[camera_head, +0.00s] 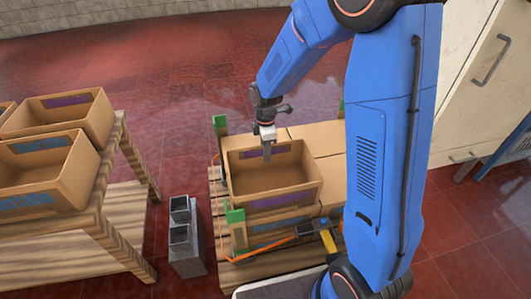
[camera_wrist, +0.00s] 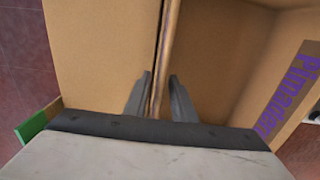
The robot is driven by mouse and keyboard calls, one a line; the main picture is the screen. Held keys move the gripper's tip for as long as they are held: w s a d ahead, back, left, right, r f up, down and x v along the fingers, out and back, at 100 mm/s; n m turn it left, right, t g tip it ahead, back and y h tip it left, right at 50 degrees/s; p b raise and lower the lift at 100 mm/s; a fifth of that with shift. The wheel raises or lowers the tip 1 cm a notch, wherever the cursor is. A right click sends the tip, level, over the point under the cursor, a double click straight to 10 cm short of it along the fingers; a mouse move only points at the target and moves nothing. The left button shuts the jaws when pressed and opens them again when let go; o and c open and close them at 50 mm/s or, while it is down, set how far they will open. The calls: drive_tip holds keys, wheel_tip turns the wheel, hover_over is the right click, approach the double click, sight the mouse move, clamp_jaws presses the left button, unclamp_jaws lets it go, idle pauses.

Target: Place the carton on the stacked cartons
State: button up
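The carton (camera_head: 272,193) is an open brown box with a purple label. It is above a carton with a blue label (camera_head: 278,224) at the front of the stacked cartons and looks level; whether it fully rests there is hard to tell. My gripper (camera_head: 267,152) is at its back wall, pointing down. In the wrist view my gripper (camera_wrist: 160,97) has one finger on each side of the carton's wall (camera_wrist: 163,65), close together and seemingly shut on it. The purple label shows at the right of the wrist view (camera_wrist: 288,95).
The stack stands on a pallet with green corner posts (camera_head: 235,217) and an orange strap (camera_head: 262,249). More cartons (camera_head: 318,141) lie behind and right. A wooden table (camera_head: 110,225) with open cartons (camera_head: 45,178) is left. A grey block (camera_head: 187,243) stands between.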

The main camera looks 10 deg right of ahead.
wheel_tip(320, 180, up, 11)
drive_tip(key=shift+r, duration=0.2)
drive_tip(key=s+d+r+m+t, duration=0.1)
drive_tip(key=s+d+r+m, duration=0.35)
drive_tip(key=s, duration=0.25)
drive_tip(key=s+d+r+m+t, duration=0.1)
drive_tip(key=s+d+r+m, duration=0.25)
drive_tip(key=s+r, duration=0.3)
drive_tip(key=s+d+m+t, duration=0.2)
drive_tip(key=s+d+m, duration=0.2)
drive_tip(key=s+m, duration=0.6)
drive_tip(key=s, duration=0.6)
drive_tip(key=shift+d+r+t, duration=0.15)
drive_tip(key=shift+r+t, duration=0.15)
drive_tip(key=shift+t, duration=0.1)
drive_tip(key=shift+s, duration=0.1)
